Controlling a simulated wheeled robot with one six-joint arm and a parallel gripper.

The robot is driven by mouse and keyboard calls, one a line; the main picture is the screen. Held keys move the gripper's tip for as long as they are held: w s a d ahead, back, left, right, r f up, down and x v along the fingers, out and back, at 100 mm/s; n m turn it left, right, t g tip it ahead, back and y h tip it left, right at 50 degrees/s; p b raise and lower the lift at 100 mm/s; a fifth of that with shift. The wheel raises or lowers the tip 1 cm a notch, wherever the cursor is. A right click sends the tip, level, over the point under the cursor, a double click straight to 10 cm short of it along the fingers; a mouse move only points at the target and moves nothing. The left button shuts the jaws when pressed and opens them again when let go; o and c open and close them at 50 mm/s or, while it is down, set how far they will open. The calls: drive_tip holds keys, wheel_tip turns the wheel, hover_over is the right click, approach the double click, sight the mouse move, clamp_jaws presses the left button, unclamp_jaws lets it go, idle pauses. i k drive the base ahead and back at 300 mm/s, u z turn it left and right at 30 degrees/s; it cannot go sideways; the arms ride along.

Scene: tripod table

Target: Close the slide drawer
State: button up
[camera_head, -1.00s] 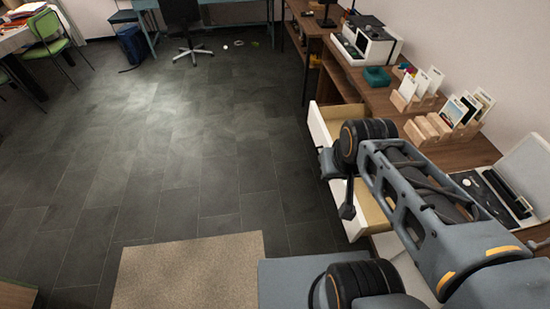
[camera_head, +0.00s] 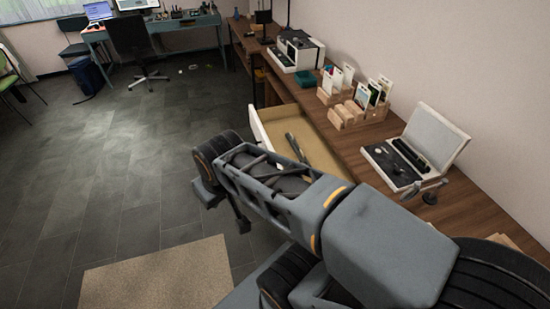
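The slide drawer (camera_head: 257,127) stands pulled out from the long wooden desk (camera_head: 355,140). It has a white front and a pale yellow inside, and a long grey item (camera_head: 298,148) lies in it. My arm crosses in front of the drawer and hides its near part. A dark part (camera_head: 240,216) hanging at the arm's far end may be my gripper, left of and nearer than the drawer. Its fingers are not clear, so I cannot tell whether it is open or shut. I see no contact with the drawer.
On the desk are an open case (camera_head: 405,160), wooden card holders (camera_head: 352,112), a teal box (camera_head: 306,79) and a white machine (camera_head: 298,48). A beige rug (camera_head: 150,275) lies on the floor. The dark floor left of the drawer is clear. An office chair (camera_head: 135,45) stands farther back.

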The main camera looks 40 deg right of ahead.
sight(270, 126)
drive_tip(key=u, duration=0.1)
drive_tip(key=k, duration=0.3)
drive_tip(key=z, duration=1.1)
drive_tip(key=i, duration=0.95)
drive_tip(key=z, duration=0.85)
drive_tip(key=k, duration=1)
drive_tip(key=u, duration=1.8)
drive_tip(key=i, duration=0.5)
drive_tip(key=z, duration=0.05)
